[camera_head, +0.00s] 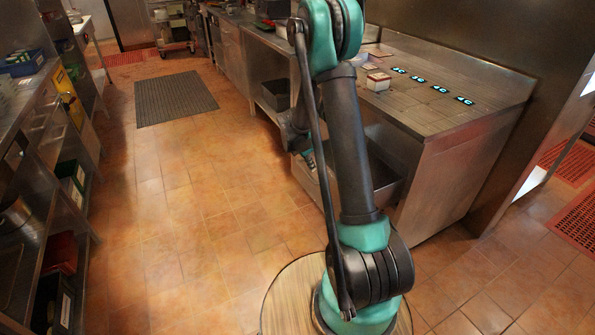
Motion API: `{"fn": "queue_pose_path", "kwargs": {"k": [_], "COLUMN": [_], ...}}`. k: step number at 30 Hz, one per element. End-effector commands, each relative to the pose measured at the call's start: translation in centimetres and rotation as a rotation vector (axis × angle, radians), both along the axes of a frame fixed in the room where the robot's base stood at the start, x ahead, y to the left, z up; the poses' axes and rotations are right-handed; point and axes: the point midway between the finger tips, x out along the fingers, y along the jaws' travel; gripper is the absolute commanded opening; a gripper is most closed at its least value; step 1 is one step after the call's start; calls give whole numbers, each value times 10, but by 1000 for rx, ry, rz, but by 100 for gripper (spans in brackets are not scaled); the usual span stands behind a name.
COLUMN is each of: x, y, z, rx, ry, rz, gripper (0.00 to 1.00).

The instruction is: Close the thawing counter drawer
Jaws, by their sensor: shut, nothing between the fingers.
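The thawing counter (455,170) is a steel cabinet with a flat top, right of centre. Its drawer (390,188) stands pulled out toward the aisle, with its dark inside partly in view. My black and teal arm crosses in front and hides the middle of the drawer. My gripper (309,161) is small in the picture, at the drawer's outer left end, near its front panel. It looks shut and holds nothing. I cannot tell whether it touches the drawer.
Small boxes (378,81) and a row of lit blue displays are on the countertop. Steel shelving (30,190) lines the left side. A dark mat (178,97) lies on the tiled floor. The aisle between is clear.

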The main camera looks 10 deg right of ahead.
Motion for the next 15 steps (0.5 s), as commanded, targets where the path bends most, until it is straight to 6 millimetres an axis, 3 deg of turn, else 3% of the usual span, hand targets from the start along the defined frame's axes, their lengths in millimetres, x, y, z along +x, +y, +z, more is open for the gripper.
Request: {"fn": "queue_pose_path", "kwargs": {"k": [1, 6, 15], "x": [5, 24, 54], "y": [-20, -78, -168], "z": [0, 0, 0], "rx": [-1, 0, -1], "ry": [0, 0, 0], "rz": [-9, -9, -5], "gripper": [0, 0, 0]}}
